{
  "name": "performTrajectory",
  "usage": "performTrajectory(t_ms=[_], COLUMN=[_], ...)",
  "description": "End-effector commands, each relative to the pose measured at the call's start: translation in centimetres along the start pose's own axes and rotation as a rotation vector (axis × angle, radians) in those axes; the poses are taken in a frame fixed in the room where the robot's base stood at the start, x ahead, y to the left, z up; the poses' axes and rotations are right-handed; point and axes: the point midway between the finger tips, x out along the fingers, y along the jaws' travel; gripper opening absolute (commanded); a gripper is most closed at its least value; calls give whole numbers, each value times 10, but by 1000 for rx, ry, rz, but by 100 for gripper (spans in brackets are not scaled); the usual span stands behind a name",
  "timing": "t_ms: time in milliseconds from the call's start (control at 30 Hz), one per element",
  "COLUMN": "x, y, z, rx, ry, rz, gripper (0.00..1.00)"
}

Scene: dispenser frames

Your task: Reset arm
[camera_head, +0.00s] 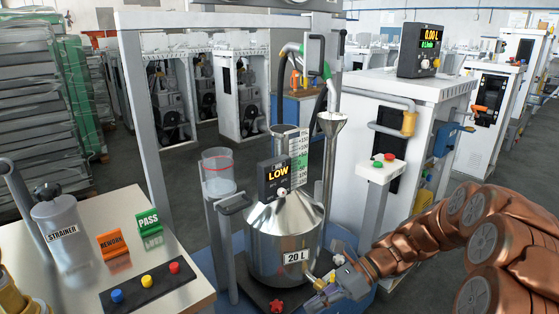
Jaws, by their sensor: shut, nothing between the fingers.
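My gripper (322,296) is at the lower middle of the head view, at the end of my copper-coloured arm, which comes in from the right. Its fingers are together and hold nothing. It is in front of the lower right side of a steel measuring can (270,248) marked 20 L. I cannot tell whether it touches the can or the small yellow-handled tap there. The can has a narrow neck with a scale (299,160) and a display (273,178) reading LOW. A red knob (277,306) is at its base.
A table (190,262) at the left holds a strainer jar (62,232), REWORK and PASS signs and a button panel (148,287).

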Motion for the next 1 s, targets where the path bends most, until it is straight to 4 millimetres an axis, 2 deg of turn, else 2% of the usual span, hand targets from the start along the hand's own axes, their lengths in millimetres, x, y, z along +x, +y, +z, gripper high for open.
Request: performTrajectory(t_ms=[33, 233, 467, 733, 1000], x=[4, 15, 22, 20, 9], y=[12, 56, 106, 158, 206], z=[4, 9, 4, -12, -35], rx=[-56, -271, -510, -774, -1014], ry=[39, 181, 341, 526, 702], rz=[12, 68, 151, 264, 402], gripper=[0, 0, 0, 0, 0])
